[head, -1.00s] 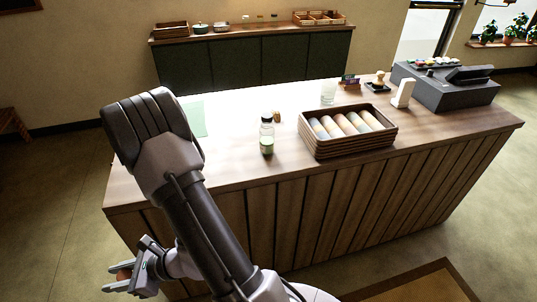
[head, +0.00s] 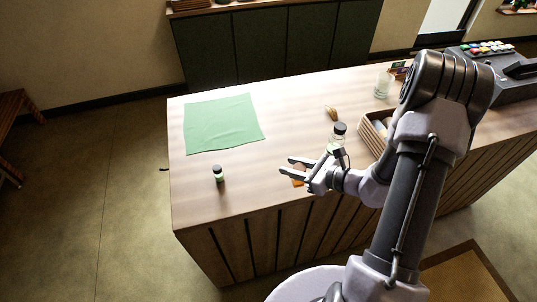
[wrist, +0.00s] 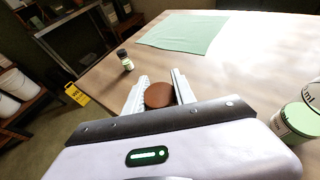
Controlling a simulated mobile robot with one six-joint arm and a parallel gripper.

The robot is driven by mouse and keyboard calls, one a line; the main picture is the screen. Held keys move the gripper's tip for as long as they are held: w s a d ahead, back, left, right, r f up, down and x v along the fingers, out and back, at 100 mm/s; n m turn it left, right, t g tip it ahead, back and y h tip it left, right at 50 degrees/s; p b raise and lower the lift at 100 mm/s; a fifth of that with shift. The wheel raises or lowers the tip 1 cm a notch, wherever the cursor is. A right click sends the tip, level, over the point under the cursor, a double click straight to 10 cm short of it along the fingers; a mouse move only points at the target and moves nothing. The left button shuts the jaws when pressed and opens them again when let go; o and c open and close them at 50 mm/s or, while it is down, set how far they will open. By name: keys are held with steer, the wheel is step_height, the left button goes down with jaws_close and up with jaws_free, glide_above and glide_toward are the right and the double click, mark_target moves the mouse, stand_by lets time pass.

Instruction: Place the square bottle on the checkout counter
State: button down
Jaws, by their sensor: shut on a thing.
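My gripper (head: 292,168) is shut on an orange-brown item (head: 298,176) and holds it over the front part of the wooden checkout counter (head: 250,178). In the wrist view its round brown top (wrist: 159,95) shows between the two fingers (wrist: 158,92). Its sides are mostly hidden, so I cannot tell whether it is square or how far its base is above the wood. A small dark-capped bottle with a green label (head: 218,174) stands left of my gripper.
A green cloth (head: 222,122) lies at the counter's left. A small wooden item (head: 331,113), a glass (head: 382,86) and a basket (head: 370,134), partly hidden by my arm, are at the right. Bare wood lies between the small bottle and my gripper.

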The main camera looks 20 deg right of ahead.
steer(key=shift+w+a+f+b, duration=0.4)
steer(key=shift+w+a+f, duration=0.5)
steer(key=shift+a, duration=0.65)
steer(key=shift+w+a+f+b, duration=0.35)
steer(key=shift+w+a+f, duration=0.5)
steer(key=shift+a, duration=0.75)
steer(key=shift+w+a+f+b, duration=0.4)
steer(key=shift+w+a+f, duration=0.5)
steer(key=shift+a, duration=0.65)
steer(key=c, duration=1)
jaws_free()
steer(key=shift+w+r, duration=0.15)
steer(key=shift+w, duration=0.05)
steer(key=shift+c, duration=0.2)
